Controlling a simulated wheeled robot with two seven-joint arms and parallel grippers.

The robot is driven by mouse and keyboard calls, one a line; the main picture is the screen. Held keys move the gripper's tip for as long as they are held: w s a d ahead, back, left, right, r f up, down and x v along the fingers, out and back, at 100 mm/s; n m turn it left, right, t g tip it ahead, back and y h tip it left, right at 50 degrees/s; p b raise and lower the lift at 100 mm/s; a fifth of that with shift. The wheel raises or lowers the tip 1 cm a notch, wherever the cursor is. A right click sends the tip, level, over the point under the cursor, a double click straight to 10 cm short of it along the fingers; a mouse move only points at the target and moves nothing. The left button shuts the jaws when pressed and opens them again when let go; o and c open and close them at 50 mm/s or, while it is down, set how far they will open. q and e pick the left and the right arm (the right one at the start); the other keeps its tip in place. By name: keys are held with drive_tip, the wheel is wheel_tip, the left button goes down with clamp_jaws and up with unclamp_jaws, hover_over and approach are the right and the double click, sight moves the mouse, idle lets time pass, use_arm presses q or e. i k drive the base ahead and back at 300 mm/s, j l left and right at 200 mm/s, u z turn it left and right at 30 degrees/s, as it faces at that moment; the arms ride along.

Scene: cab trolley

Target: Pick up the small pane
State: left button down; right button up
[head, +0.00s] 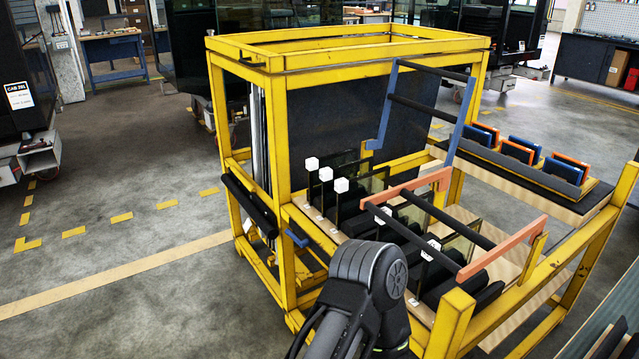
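Several dark glass panes stand upright in the slots of a yellow trolley (283,150). Three of them, a rear pane (347,168), a middle pane (365,186) and a front pane (350,206), have white corner blocks at their left edges. Lower glass panes (462,237) with small white labels stand nearer the front, between black padded rollers. I cannot tell for sure which one is the small pane. A black arm of mine (368,280) rises at the bottom centre and covers part of the trolley's front. Neither gripper shows.
A blue frame with black bars (427,109) stands raised over the panes; an orange one (480,266) lies lower across the front. A shelf at the right holds blue and orange pads (525,147). Yellow rails and posts surround the slots. The floor at the left is clear.

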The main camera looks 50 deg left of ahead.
sight(350, 192)
drive_tip(key=k+j+u, duration=0.15)
drive_tip(key=j+u, duration=0.25)
drive_tip(key=k+j+u, duration=0.1)
drive_tip(key=j+u, duration=0.15)
drive_tip(key=u, duration=0.15)
drive_tip(key=j+u, duration=0.4)
drive_tip(key=k+l, duration=0.05)
